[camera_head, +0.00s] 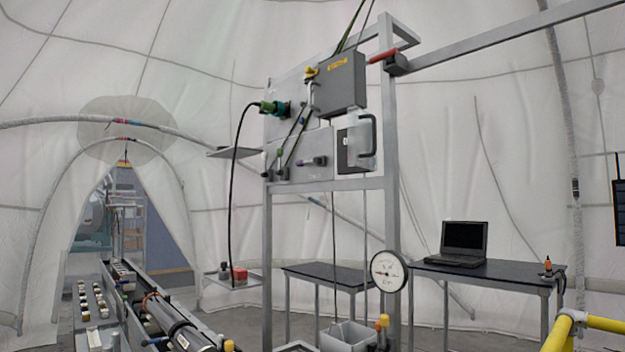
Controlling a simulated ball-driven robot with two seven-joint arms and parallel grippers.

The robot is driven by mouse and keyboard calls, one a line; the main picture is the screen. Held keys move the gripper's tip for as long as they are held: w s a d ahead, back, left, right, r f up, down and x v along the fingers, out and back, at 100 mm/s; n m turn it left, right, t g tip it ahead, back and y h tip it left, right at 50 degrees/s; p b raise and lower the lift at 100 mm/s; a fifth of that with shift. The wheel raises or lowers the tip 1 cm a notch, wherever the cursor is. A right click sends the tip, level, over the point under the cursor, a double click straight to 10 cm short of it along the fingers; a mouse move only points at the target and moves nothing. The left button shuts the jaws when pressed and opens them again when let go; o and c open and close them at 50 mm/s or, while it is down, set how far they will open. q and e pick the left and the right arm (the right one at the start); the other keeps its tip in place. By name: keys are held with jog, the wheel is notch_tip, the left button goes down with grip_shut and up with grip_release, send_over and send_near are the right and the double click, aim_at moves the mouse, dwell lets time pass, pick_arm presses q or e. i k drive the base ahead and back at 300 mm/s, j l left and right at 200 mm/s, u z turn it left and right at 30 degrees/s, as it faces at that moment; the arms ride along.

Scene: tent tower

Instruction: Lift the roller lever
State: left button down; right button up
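No part can be picked out with certainty as the roller lever. A red handle (383,56) sticks out from a dark block at the top of the metal frame (391,200). A small yellow-tipped lever (384,322) stands at the foot of the frame, and another yellow knob (228,345) is at the bottom edge beside a long grey cylinder (178,322). Neither of my grippers is in view.
A grey box (340,82) and panels hang on the frame with a black cable. A round dial (387,271) is mounted low on it. A laptop (464,240) rests on a dark table (490,272). A yellow rail (590,322) stands at the lower right.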

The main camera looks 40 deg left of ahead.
aim_at(299, 163)
jog(key=j+z, duration=0.1)
jog(key=j, duration=1.8)
